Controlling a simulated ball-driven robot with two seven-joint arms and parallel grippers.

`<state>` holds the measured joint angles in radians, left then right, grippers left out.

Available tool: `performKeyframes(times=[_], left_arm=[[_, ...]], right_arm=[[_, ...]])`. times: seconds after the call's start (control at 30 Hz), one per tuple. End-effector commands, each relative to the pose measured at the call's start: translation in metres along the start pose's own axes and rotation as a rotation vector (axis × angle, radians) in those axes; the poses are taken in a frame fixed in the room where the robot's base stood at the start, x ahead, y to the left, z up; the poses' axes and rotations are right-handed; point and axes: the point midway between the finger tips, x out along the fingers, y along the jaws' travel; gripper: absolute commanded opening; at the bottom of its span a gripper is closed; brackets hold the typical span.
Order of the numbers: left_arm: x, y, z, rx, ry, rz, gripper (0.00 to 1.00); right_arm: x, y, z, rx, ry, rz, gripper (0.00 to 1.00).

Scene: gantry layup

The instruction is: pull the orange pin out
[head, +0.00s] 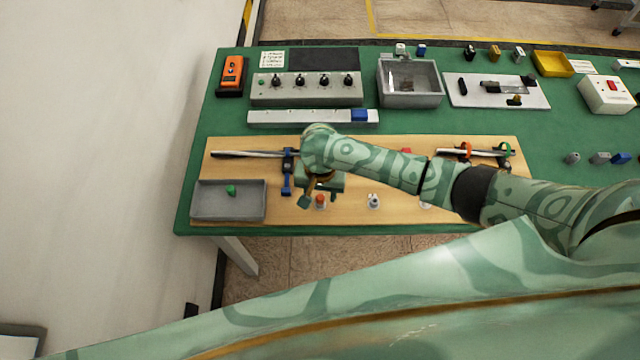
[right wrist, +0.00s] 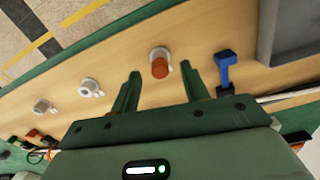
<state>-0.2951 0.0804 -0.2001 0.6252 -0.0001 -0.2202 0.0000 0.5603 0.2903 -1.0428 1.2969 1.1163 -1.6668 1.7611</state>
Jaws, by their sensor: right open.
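The orange pin (head: 320,199) stands upright in a pale round socket near the front edge of the wooden board (head: 400,220). In the right wrist view the orange pin (right wrist: 160,67) shows between and a little beyond the fingertips. My right gripper (head: 320,192) is open and empty, and its fingers (right wrist: 158,80) are spread to either side of the pin's line. I cannot tell whether they touch it. My left gripper is not in view.
A blue clamp (head: 287,185) stands just left of the pin. A grey tray (head: 200,215) holding a green piece (head: 231,190) lies further left. Another pale socket (head: 374,201) stands to the right. A rod (head: 240,153) runs behind.

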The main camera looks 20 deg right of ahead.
Motion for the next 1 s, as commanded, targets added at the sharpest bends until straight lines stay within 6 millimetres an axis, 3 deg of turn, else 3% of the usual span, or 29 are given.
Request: performKeyframes(times=[0.1,0.43,0.6,0.67,0.7,0.73,0.77,1.0], left_arm=[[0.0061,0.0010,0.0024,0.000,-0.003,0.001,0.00],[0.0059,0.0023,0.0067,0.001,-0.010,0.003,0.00],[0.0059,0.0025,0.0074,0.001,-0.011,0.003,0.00],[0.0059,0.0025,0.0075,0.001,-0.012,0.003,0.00],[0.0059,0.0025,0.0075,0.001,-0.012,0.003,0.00],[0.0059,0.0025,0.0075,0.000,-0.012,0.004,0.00],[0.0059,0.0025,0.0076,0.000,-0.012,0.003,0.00],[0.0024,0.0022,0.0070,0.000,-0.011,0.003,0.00]], right_arm=[[0.0105,-0.0001,-0.0003,-0.001,0.001,0.000,0.45],[0.0119,-0.0002,-0.0003,-0.001,0.002,0.000,0.45],[0.0120,-0.0001,-0.0003,-0.001,0.001,0.000,0.00],[0.0120,-0.0001,-0.0003,-0.001,0.001,0.000,0.00],[0.0120,-0.0001,-0.0002,-0.001,0.001,0.000,0.10],[0.0120,-0.0001,-0.0002,-0.001,0.001,0.000,0.02],[0.0120,-0.0001,-0.0002,-0.001,0.001,0.000,0.00],[0.0093,0.0000,-0.0002,0.000,0.001,0.000,0.00]])
